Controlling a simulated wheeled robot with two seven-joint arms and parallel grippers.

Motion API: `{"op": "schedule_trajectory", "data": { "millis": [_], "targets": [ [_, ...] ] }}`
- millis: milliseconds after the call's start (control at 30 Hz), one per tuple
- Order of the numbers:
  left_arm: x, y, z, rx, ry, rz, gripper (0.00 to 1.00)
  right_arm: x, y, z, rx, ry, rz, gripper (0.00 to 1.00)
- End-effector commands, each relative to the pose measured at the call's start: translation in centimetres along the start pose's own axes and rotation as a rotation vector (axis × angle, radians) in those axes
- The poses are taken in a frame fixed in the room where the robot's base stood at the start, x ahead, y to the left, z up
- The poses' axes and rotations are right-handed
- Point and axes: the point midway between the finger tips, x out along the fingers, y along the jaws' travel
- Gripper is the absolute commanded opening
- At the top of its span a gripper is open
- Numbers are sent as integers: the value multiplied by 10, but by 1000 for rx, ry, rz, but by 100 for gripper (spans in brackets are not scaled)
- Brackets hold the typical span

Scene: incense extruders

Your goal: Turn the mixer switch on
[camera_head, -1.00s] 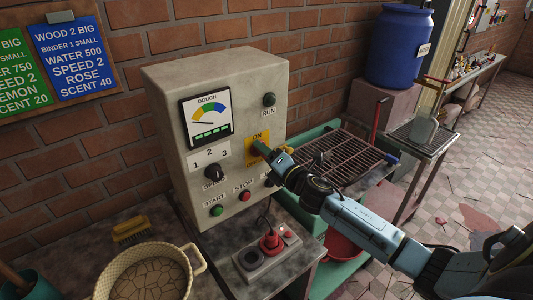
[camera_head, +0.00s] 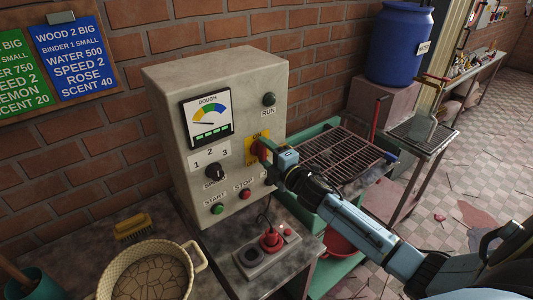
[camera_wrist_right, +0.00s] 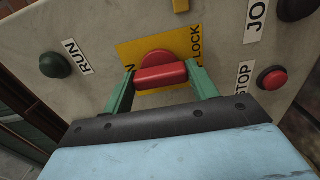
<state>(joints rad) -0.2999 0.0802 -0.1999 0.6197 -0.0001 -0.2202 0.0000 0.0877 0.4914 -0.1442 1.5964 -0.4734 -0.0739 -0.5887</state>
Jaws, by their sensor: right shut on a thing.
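The mixer control box (camera_head: 163,110) is a grey cabinet standing against the brick wall. On its front is the yellow switch plate (camera_head: 249,151) with a red rotary switch (camera_wrist_right: 160,75). My right gripper (camera_head: 266,152) is at the switch, and in the right wrist view its green fingers (camera_wrist_right: 161,88) stand on either side of the red handle, shut on it. The handle lies roughly across the picture in that view. Part of the plate's lettering is hidden by my gripper. My left gripper is not in view.
The box also carries a speed knob (camera_head: 214,172), a green start button (camera_head: 217,209), a red stop button (camera_head: 245,194) and a dark run lamp (camera_head: 269,99). A rack (camera_head: 340,155) lies to the right.

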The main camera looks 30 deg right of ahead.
Motion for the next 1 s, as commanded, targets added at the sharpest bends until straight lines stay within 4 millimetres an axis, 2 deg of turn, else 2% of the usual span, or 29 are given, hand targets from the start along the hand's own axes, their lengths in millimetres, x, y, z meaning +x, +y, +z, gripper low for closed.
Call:
{"op": "schedule_trajectory", "data": {
  "millis": [300, 333, 500, 833, 1000],
  "targets": [
    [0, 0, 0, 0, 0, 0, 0, 0, 0, 0, 9, 0, 0, 35],
    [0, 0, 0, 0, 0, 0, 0, 0, 0, 0, 9, 0, 0, 59],
    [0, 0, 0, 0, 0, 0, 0, 0, 0, 0, 7, 0, 0, 80],
    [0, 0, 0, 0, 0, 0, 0, -3, -1, 0, 4, 0, -1, 80],
    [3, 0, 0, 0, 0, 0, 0, -21, -2, 0, 3, 1, -1, 80]
  ]
}}
